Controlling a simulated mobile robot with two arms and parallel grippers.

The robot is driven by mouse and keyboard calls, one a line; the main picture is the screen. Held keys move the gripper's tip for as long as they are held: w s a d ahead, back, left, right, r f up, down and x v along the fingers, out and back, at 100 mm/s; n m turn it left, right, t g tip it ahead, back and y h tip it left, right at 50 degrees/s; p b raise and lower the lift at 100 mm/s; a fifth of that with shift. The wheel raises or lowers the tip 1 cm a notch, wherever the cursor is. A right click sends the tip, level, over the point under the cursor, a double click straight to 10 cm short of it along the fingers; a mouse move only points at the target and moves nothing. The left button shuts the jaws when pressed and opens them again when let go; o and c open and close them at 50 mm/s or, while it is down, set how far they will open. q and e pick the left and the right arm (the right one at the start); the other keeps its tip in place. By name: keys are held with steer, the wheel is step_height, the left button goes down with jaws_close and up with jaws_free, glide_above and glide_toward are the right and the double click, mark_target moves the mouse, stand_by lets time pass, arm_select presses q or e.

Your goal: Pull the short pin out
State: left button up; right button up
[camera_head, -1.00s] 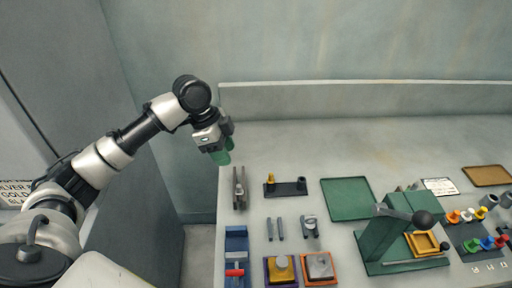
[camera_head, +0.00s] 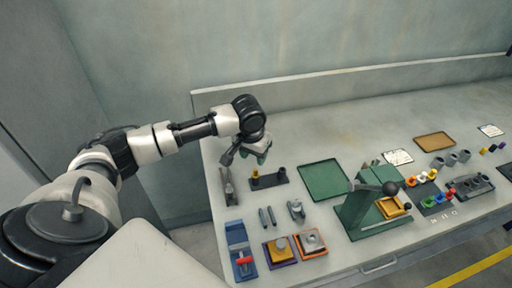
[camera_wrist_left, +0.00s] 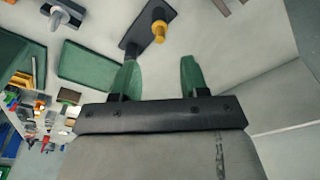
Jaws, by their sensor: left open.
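A small black base (camera_head: 268,181) stands near the back left of the bench, with a yellow pin (camera_head: 255,174) at its left end and a dark pin (camera_head: 281,171) at its right end. In the left wrist view the base (camera_wrist_left: 146,32), the yellow pin (camera_wrist_left: 158,30) and the dark pin (camera_wrist_left: 130,50) lie beyond the fingertips. I cannot tell for sure which is the short pin. My left gripper (camera_head: 263,156) has green fingers and is just behind and above the base; its fingers (camera_wrist_left: 160,75) are apart with nothing between them. My right gripper is out of view.
A grey clamp-like piece (camera_head: 227,186) stands left of the base. A green tray (camera_head: 324,180) and a green press (camera_head: 360,210) are to the right. The back of the bench is clear.

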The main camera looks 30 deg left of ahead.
mark_target(255, 169)
arm_select(q)
steer(key=f, duration=0.3)
steer(key=shift+w+f, duration=0.15)
steer(key=shift+w, duration=0.1)
step_height(255, 169, down, 4)
steer(key=shift+w+r+p, duration=0.15)
steer(key=shift+r+p, duration=0.1)
steer(key=shift+p, duration=0.25)
steer(key=shift+w+f, duration=0.15)
steer(key=shift+f, duration=0.45)
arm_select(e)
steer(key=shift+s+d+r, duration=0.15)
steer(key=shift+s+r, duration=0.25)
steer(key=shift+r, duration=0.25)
arm_select(q)
steer(key=shift+c, duration=0.6)
jaws_close()
steer(key=shift+r, duration=0.1)
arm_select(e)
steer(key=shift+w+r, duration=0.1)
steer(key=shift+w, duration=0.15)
arm_select(q)
steer(key=shift+r+n+p, duration=0.1)
steer(key=shift+n+p, duration=0.4)
steer(key=shift+p, duration=0.3)
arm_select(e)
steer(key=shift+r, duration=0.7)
